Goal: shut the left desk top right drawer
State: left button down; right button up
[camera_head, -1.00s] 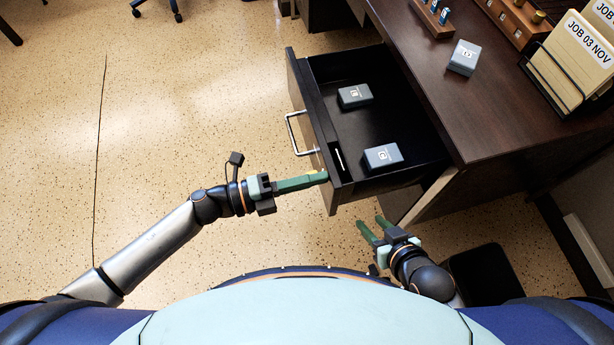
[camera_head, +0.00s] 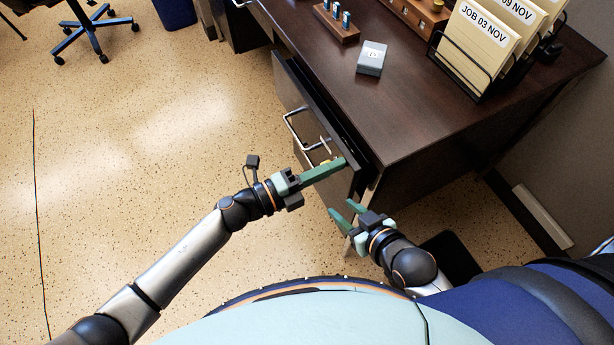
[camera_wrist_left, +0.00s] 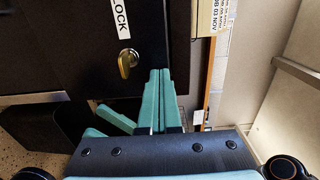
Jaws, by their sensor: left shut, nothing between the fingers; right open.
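The top drawer (camera_head: 291,96) of the dark wooden desk (camera_head: 420,128) stands out only a little, with a narrow dark gap behind its front. Its metal handle (camera_head: 291,124) faces left. My left gripper (camera_head: 343,163) is shut and empty, its fingertips against or very near the drawer front's near end; I cannot tell if they touch. The left wrist view shows its closed fingers (camera_wrist_left: 162,92) just right of a brass lock (camera_wrist_left: 128,62) on a dark front with a LOCK label. My right gripper (camera_head: 343,212) is open and empty, below the left one, beside the desk's near corner.
On the desk top are a grey box (camera_head: 372,58), a small wooden rack (camera_head: 337,22) and a wire file holder (camera_head: 470,70) with job folders. A wheeled chair (camera_head: 92,28) and a blue bin (camera_head: 175,12) stand far left. The floor (camera_head: 140,170) to the left is clear.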

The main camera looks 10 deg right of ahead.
aim_at(352, 157)
pick_arm(q)
jog(key=x, duration=0.4)
jog(key=shift+d+b, duration=0.2)
jog(key=shift+b, duration=0.15)
jog(key=shift+w+d+r, duration=0.1)
jog(key=shift+d, duration=0.1)
pick_arm(e)
jog(key=shift+w+r+t, duration=0.4)
jog(key=shift+w+r, duration=0.1)
jog(key=shift+r, duration=0.3)
jog(key=shift+w+r+t, duration=0.4)
jog(key=shift+w+r, duration=0.1)
jog(key=shift+r, duration=0.25)
jog(key=shift+w+r+t, duration=0.4)
jog(key=shift+w+r, duration=0.1)
jog(key=shift+r, duration=0.3)
